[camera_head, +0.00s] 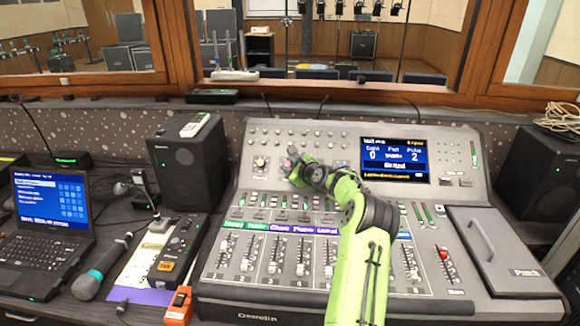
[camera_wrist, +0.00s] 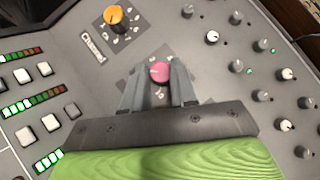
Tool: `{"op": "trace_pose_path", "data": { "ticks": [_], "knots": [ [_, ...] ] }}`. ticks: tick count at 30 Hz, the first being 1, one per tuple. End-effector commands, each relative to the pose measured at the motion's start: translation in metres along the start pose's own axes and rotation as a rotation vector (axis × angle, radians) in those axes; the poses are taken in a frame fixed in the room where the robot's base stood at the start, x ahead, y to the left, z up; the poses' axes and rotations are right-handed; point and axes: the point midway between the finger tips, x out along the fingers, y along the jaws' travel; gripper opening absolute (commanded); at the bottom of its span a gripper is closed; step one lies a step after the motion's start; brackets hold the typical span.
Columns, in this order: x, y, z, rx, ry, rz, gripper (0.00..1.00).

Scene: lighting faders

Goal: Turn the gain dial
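A pink dial (camera_wrist: 160,72) on the mixing console sits between the two fingers of my gripper (camera_wrist: 160,82) in the wrist view. The fingers lie close against its sides, with little or no gap. Its label is covered or unreadable, so I cannot tell which dial it is by name. In the head view my gripper (camera_head: 292,168) is at the console's upper panel and mostly hides this dial. An orange dial (camera_wrist: 115,16) with a label plate beside it is free; it also shows in the head view (camera_head: 260,163). The console screen (camera_head: 396,160) appears to read Gain 0, with Pan and Pulse beside it.
Small knobs (camera_wrist: 212,36) stand right of the pink dial in the wrist view, with lit buttons (camera_wrist: 22,76) to the left. Faders (camera_head: 273,258) fill the console's lower part. Speakers (camera_head: 186,163) flank the console. A laptop (camera_head: 50,215) and microphone (camera_head: 98,272) lie at left.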

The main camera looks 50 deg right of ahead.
Motion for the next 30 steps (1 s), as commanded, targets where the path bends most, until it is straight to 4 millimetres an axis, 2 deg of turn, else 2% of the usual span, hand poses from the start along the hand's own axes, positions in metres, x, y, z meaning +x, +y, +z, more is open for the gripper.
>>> {"op": "trace_pose_path", "data": {
  "ticks": [1,3,17,30],
  "knots": [
    [-0.0001,0.0000,0.0001,0.000,0.000,0.000,0.09],
    [-0.0001,0.0000,0.0002,-0.001,0.000,0.000,0.00],
    [0.0000,0.0025,0.0013,0.083,0.004,-0.074,0.00],
    [0.0007,0.0064,0.0051,0.370,0.029,-0.331,0.00]
  ]
}}
